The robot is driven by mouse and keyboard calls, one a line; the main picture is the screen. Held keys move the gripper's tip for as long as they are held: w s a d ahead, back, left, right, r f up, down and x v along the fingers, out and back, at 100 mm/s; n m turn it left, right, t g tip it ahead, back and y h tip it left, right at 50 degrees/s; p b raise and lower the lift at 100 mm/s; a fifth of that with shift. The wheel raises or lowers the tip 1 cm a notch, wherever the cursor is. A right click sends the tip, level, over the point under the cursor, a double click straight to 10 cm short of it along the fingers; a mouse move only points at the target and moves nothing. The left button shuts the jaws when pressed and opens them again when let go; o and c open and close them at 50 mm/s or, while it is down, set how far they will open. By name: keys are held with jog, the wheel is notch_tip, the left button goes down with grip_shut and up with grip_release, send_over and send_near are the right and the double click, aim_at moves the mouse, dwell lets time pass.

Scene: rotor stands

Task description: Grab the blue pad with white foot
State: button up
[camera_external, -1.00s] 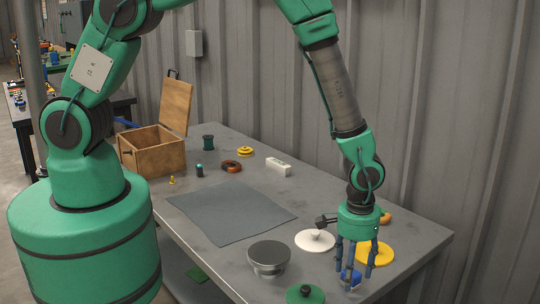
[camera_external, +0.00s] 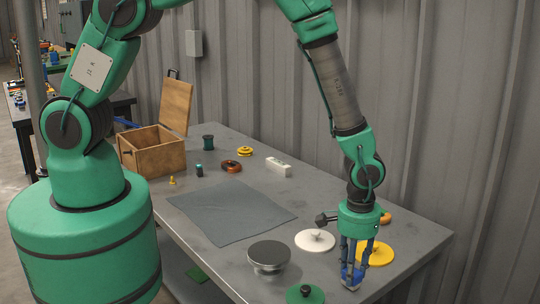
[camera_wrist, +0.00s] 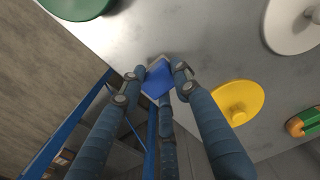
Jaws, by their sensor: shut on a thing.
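The blue pad (camera_external: 350,273) is a small block near the front right of the grey table. It also shows in the wrist view (camera_wrist: 158,79), with a thin pale edge around it. My gripper (camera_external: 354,270) points down over it. In the wrist view, my gripper (camera_wrist: 160,80) has its blue fingers closed in around the pad, with fingertips against its sides. My gripper is shut on the blue pad. The underside of the pad is hidden, so most of the white foot is not visible.
A yellow disc (camera_external: 378,253) lies just right of my gripper, and a white disc (camera_external: 314,240) lies to its left. A dark round stand (camera_external: 268,256) and a green disc (camera_external: 305,294) are further left. A grey mat (camera_external: 230,212) and a wooden box (camera_external: 150,152) are farther back.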

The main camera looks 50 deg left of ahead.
notch_tip(320, 180, up, 10)
jog(key=shift+f+p, duration=0.25)
jog(key=shift+p, duration=0.25)
dwell(0.6)
